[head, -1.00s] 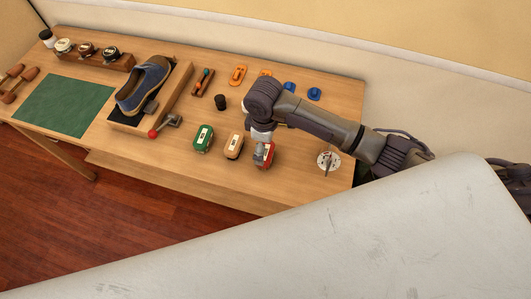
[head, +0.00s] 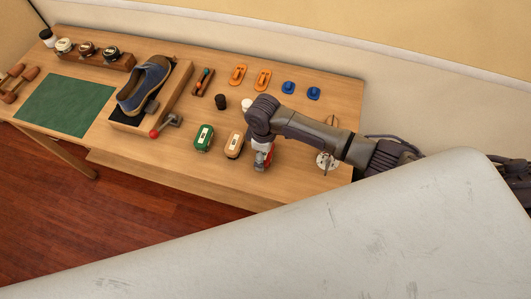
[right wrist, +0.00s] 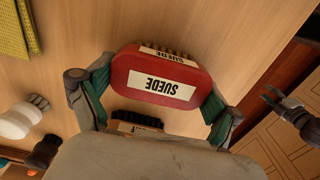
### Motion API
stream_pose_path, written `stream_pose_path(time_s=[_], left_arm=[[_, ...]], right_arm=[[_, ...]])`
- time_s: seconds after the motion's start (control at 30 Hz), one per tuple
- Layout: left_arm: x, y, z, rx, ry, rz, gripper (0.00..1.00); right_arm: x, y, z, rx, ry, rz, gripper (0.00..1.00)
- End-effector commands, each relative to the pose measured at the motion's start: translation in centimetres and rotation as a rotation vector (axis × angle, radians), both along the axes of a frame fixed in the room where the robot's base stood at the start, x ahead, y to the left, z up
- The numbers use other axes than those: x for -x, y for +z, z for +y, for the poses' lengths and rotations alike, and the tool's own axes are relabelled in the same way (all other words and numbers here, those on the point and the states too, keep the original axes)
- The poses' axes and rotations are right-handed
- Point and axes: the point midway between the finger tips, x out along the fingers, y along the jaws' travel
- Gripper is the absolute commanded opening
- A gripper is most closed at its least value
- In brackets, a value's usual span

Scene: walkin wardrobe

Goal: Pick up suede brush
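The red suede brush (right wrist: 162,80), labelled SUEDE, fills the space between the two fingers of my right gripper (right wrist: 155,98). The fingers press on its short ends, and its bristles show along the far side. In the head view, my right gripper (head: 263,150) points down with the red brush (head: 259,162) under it, partly hidden; it appears raised off the table. My left gripper (right wrist: 274,98) shows at the right of the right wrist view, with its fingers apart and empty, over the floor. It is not in the head view.
A tan brush (head: 234,145) and a green brush (head: 203,138) stand just left on the wooden table (head: 190,178). A round white-topped stand (head: 324,160) is to the right. Orange and blue pieces lie behind. A shoe (head: 145,85) sits on a stand further left.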

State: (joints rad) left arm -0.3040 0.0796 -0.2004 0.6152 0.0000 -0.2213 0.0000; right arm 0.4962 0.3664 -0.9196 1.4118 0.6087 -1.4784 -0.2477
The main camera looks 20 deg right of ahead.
Motion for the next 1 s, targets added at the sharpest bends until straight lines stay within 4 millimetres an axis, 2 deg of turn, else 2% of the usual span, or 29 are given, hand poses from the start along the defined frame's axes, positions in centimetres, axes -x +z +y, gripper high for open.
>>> stream_pose_path(time_s=[0.2,0.4,0.57,0.67,1.0], left_arm=[[-1.1,0.1,-0.1,0.003,0.000,-0.017,0.40],[-1.1,-0.1,-0.1,0.003,0.000,-0.017,0.40],[-1.0,-0.5,-0.1,0.002,0.000,-0.016,0.40],[-0.9,-1.0,-0.1,0.002,0.000,-0.014,0.40],[-0.6,-1.6,-0.1,0.001,0.000,-0.010,0.40]], right_arm=[[0.0,0.0,0.0,0.001,0.000,-0.001,0.54],[-0.1,0.5,0.0,-0.001,0.000,-0.002,0.54],[-0.1,2.2,0.0,0.000,0.002,-0.005,0.54],[0.0,4.3,0.0,-0.002,0.001,-0.005,0.54],[7.1,8.3,-1.9,0.000,0.002,-0.001,0.54]])
